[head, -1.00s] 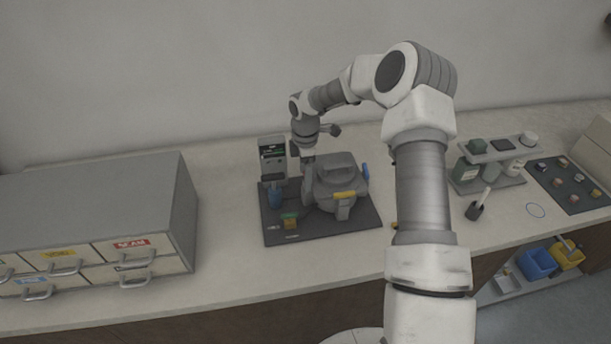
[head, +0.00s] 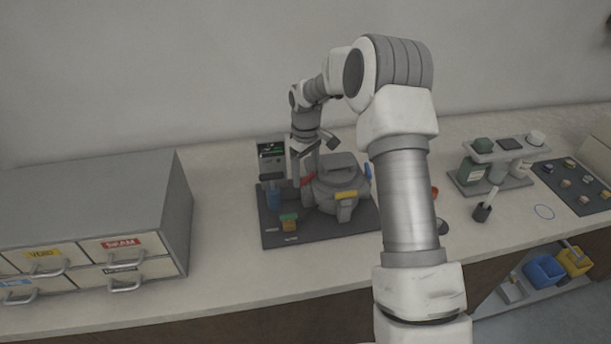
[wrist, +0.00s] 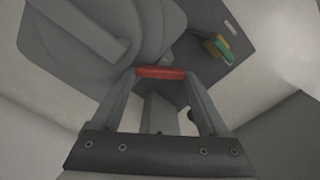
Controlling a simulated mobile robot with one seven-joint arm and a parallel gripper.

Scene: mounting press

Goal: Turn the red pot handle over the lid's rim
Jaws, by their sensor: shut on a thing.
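The grey pot with its round lid (head: 338,178) sits on a dark mat (head: 285,236). The lid and its bar grip also show at the upper left of the wrist view (wrist: 72,38). The red pot handle (head: 307,180) is on the pot's left side, beside the lid. In the wrist view the red handle (wrist: 160,73) lies crosswise between my fingertips. My gripper (wrist: 160,82) is shut on it. In the head view my gripper (head: 304,174) points down at the pot's left, partly hiding that side. Whether the handle overlaps the lid's rim is not clear.
A drawer cabinet (head: 90,205) is further left.

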